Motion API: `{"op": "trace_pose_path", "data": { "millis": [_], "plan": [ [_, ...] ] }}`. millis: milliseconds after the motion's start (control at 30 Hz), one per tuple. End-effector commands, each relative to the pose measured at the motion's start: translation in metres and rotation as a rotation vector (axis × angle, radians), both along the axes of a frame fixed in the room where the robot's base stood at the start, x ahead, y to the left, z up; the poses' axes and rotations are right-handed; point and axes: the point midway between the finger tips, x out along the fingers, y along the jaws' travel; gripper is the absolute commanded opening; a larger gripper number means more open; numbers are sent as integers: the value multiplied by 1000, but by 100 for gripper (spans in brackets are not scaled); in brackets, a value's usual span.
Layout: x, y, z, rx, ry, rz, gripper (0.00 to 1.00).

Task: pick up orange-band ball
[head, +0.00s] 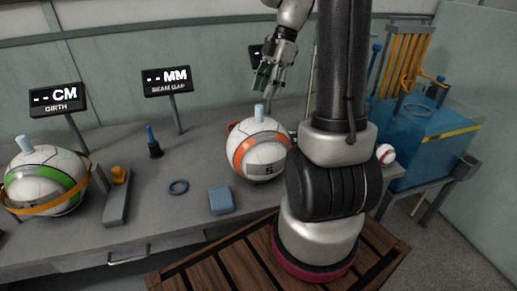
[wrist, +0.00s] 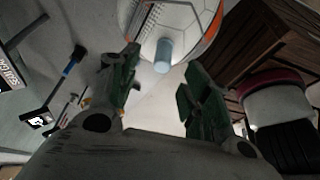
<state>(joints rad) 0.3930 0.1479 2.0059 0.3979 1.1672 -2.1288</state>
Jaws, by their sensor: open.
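The orange-band ball (head: 258,150) is white with an orange band and a dark "5" patch. It sits on the grey bench, with a pale blue peg (head: 259,113) standing up from its top. In the wrist view the ball (wrist: 178,18) is at the top, and its peg (wrist: 163,55) shows between the finger lines. My gripper (head: 268,82) is above the ball in the head view. In the wrist view my gripper (wrist: 158,85) has its two green-padded fingers spread apart, with nothing held between them.
A green-band ball (head: 45,180) stands at the bench's left in an orange ring. A small red-and-white ball (head: 386,153) and a blue tank (head: 425,140) are at the right.

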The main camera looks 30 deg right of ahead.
Motion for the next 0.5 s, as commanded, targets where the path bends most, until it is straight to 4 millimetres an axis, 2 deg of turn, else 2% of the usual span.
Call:
{"op": "trace_pose_path", "data": {
  "millis": [500],
  "plan": [
    [-4,30,-63,2,0,9,48]
  ]
}}
